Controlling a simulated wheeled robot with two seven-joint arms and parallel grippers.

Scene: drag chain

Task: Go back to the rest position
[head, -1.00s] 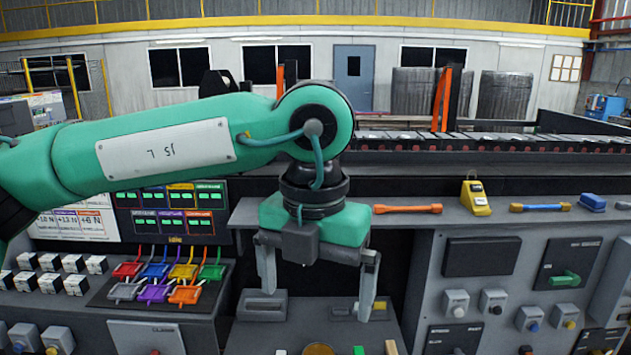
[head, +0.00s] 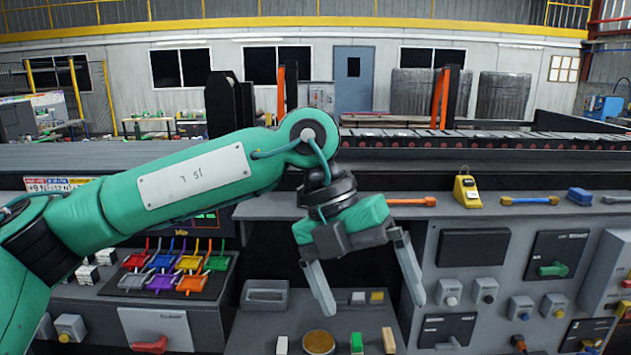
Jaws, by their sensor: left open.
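My left gripper (head: 371,300) hangs from the green left arm (head: 190,182) in the middle of the head view. Its two grey fingers are spread wide, tilted down and to the right, with nothing between them. It hangs in front of the grey console, above the lower work surface (head: 255,330). My right gripper is not in the head view.
On the lower surface are a grey tray (head: 264,304), a round brown disc (head: 319,342), a green block (head: 356,342) and a tan block (head: 388,340). A shelf (head: 470,213) holds a yellow device (head: 467,191) and tools. Coloured switches (head: 163,282) stand left.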

